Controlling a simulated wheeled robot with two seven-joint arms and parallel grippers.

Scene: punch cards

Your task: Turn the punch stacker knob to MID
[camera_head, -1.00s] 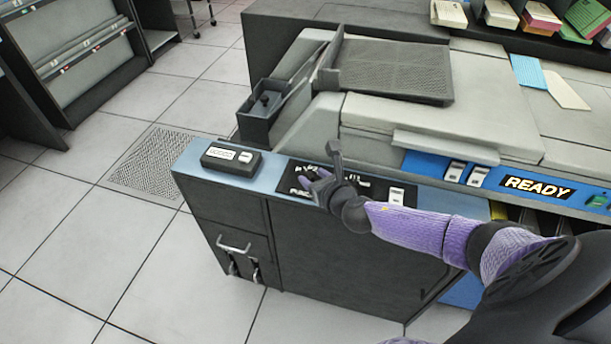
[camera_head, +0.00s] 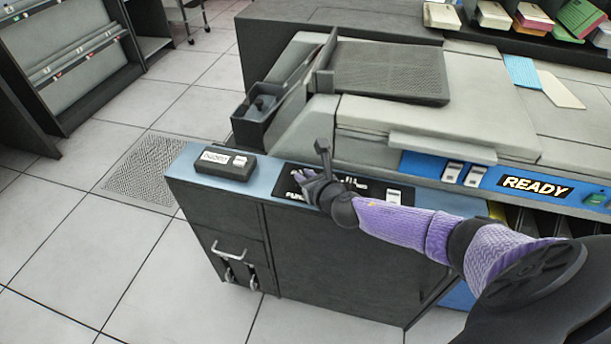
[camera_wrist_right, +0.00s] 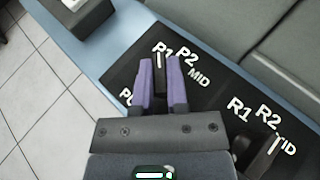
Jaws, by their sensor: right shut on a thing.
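The punch stacker knob (camera_wrist_right: 159,68) is dark with a white pointer line. In the right wrist view it sits between my two purple fingers, on the black panel (camera_wrist_right: 215,98) marked P1, P2 and MID. Its pointer line faces the P1 label, not MID (camera_wrist_right: 199,78). My right gripper (camera_wrist_right: 160,84) is shut on this knob, and the fingers hide its sides. In the head view, my right gripper (camera_head: 304,178) is over the left part of the panel, and the knob cannot be made out. My left gripper is not in view.
A second knob (camera_wrist_right: 262,153), with R1, R2 and MID labels, stands close to the right. A dark box (camera_head: 225,164) sits left of the panel. The grey machine cover (camera_head: 440,118) rises behind. A blue strip with a READY sign (camera_head: 535,184) lies to the right.

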